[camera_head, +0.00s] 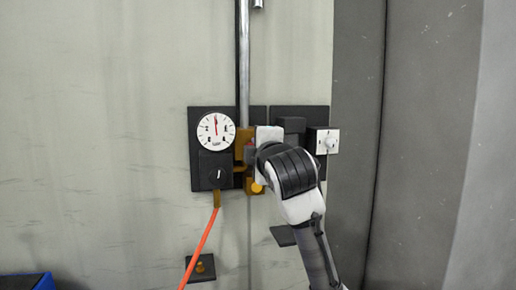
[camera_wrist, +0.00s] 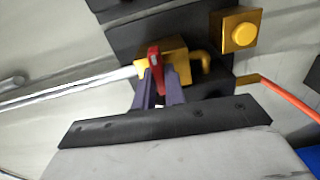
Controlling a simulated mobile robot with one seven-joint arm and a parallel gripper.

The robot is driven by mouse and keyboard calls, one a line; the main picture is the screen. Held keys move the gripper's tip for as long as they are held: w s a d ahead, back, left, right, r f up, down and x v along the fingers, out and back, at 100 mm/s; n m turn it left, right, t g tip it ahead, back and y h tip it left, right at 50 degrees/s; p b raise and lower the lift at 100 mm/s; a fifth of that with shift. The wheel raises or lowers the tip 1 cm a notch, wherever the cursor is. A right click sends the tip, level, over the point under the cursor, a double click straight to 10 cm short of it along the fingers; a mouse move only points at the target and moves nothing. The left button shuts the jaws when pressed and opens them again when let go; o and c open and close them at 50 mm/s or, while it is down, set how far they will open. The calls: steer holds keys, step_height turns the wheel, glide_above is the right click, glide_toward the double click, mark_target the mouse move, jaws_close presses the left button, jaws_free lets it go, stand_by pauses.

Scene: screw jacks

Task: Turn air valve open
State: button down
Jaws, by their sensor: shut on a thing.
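The air valve is a brass-coloured body (camera_wrist: 178,62) with a red handle (camera_wrist: 154,57), on a dark wall panel. My gripper (camera_wrist: 158,76) has its two purple-grey fingers closed on the red handle in the wrist view. In the head view my gripper (camera_head: 253,148) is at the valve, right of the round gauge (camera_head: 216,131), and my wrist hides much of it. The gauge's red needle points about straight up.
A metal pipe (camera_head: 244,60) runs up from the valve. A yellow button (camera_wrist: 241,35) sits close by. An orange hose (camera_head: 202,243) hangs below a black box (camera_head: 217,172). A white switch (camera_head: 326,141) is to the right. A blue object (camera_head: 27,281) is at lower left.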

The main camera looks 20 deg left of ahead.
steer(key=shift+s+a+f+n, duration=0.1)
steer(key=shift+n, duration=0.2)
stand_by(0.4)
steer(key=c, duration=1.5)
jaws_free()
steer(key=shift+o, duration=0.2)
steer(key=b+v, duration=0.4)
steer(key=v, duration=1)
